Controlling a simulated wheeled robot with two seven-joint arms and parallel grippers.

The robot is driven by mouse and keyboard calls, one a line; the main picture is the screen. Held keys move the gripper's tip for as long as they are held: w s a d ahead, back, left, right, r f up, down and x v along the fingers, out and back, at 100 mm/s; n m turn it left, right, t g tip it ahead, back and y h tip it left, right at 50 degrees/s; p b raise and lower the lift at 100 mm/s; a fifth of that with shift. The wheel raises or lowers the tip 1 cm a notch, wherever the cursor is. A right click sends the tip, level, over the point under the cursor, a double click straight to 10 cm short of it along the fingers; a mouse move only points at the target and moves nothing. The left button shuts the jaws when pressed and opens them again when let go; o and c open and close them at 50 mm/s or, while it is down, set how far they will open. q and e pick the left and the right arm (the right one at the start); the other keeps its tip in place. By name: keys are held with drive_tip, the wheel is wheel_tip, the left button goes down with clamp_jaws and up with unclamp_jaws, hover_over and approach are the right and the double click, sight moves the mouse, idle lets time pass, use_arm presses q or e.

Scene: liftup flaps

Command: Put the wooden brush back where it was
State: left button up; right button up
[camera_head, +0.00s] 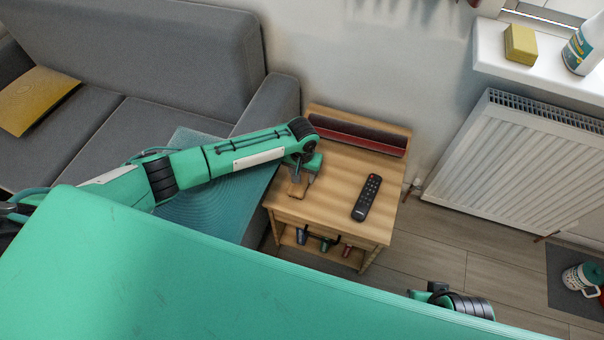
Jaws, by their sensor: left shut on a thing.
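My left gripper (301,177) reaches in from the left over the wooden side table (335,195). It is shut on a small wooden piece, which looks like the wooden brush (297,189), at the left part of the tabletop. The gripper hides part of the brush, and I cannot tell whether the brush touches the tabletop. A red-lined open slot (355,136) runs along the back of the table. Of my right arm, only a small part shows at the lower right; its gripper is not in view.
A black remote (367,197) lies on the tabletop's right side. Several small items stand on the shelf (347,258) below. A grey sofa (150,60) is at the left, a white radiator (510,160) at the right. A yellow sponge (520,44) and a bottle (586,45) stand on the sill.

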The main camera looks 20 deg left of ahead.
use_arm(q)
drive_tip(key=o, duration=1)
drive_tip(key=shift+c, duration=0.2)
wheel_tip(320, 180, up, 12)
drive_tip(key=p, duration=0.2)
use_arm(e)
drive_tip(key=shift+g, duration=0.3)
drive_tip(key=x, duration=0.3)
drive_tip(key=s+x, duration=0.1)
drive_tip(key=x, duration=0.1)
drive_tip(key=shift+f, duration=0.1)
use_arm(q)
drive_tip(key=shift+r, duration=0.1)
